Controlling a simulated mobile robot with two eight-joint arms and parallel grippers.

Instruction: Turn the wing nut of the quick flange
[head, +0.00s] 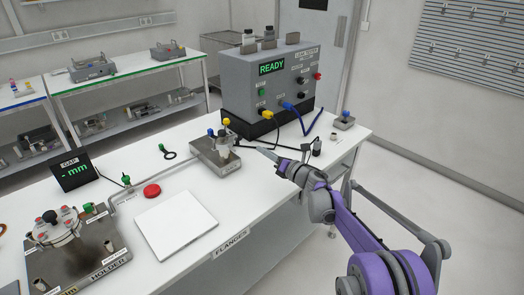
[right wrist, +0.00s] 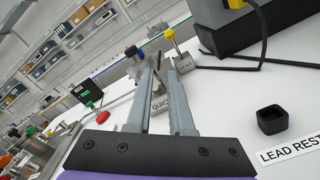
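The quick flange (head: 223,146) is a small upright metal fitting on a grey metal block (head: 207,166) on the white bench, with a blue knob and a yellow knob (head: 227,122) close by. My right gripper (head: 262,152) is just right of it in the head view, pointing left at it and apart from it. In the right wrist view the two long grey fingers (right wrist: 158,72) are parted, with the QUICK label (right wrist: 160,104) showing between them. No object is held. The wing nut is too small to make out clearly. My left gripper is not in view.
The leak tester (head: 268,83) reading READY stands behind, with yellow and blue leads. A lead rest (right wrist: 272,119) is on the right in the wrist view. A white plate (head: 176,222), a red button (head: 152,190) and the holder (head: 75,255) are to the left.

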